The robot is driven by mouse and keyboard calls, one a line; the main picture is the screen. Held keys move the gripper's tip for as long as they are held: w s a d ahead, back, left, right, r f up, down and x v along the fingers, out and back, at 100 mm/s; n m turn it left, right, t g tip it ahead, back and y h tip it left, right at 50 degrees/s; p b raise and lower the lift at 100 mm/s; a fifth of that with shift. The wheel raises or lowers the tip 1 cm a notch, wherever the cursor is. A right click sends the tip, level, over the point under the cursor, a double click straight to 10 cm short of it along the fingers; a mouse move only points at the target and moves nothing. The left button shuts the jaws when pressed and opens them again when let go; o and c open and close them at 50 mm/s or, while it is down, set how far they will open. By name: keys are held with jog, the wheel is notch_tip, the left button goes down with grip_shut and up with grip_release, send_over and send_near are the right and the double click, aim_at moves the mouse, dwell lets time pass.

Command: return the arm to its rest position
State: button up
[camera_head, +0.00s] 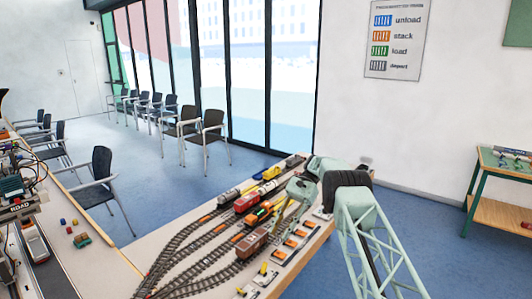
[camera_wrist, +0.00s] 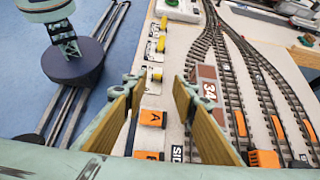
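My arm (camera_head: 358,205) reaches in from the lower right in the head view, bent over the corner of the model railway table. My gripper (camera_wrist: 156,84) is open in the wrist view, with two spread fingers and nothing between their pads. It points down over the table's edge strip. Orange tiles (camera_wrist: 151,118) lie on the strip below it, one marked A. A brown wagon marked 34 (camera_wrist: 208,90) stands beyond the right finger.
Tracks (camera_head: 200,240) with several wagons, including a red one (camera_head: 246,201), cover the table (camera_head: 150,245). Blue floor (camera_head: 350,265) lies right of it. A green-framed table (camera_head: 497,165) stands at the far right. Chairs (camera_head: 203,132) stand along the windows.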

jog(key=s+d+r+n+t+h, duration=0.1)
jog(key=s+r+t, duration=0.15)
jog(key=r, duration=0.85)
jog(key=s+d+r+t, duration=0.1)
jog(key=s+r, duration=0.2)
jog(key=r, duration=0.9)
jog(key=s+d+r+n+t+h, duration=0.1)
jog(key=s+d+r+t+h, duration=0.15)
jog(key=s+r, duration=0.9)
jog(key=s+d+r+n+t+h, duration=0.15)
jog(key=s+d+r, duration=0.25)
jog(key=s+r, duration=0.7)
jog(key=s+d+f+n+t, duration=0.1)
jog(key=s+d+f, duration=0.1)
jog(key=s, duration=1)
jog(key=s+d+f+n+t+h, duration=0.1)
jog(key=s+d+f+t, duration=0.1)
jog(key=s, duration=1)
jog(key=s+d+f+n+t, duration=0.2)
jog(key=s+f, duration=0.2)
jog(key=s, duration=0.8)
jog(key=shift+s+d+f+h, duration=0.2)
jog(key=shift+s+f+h, duration=0.1)
jog(key=shift+s, duration=0.1)
jog(key=shift+w+d+r, duration=0.1)
jog(key=shift+w, duration=0.05)
jog(key=shift+c, duration=0.6)
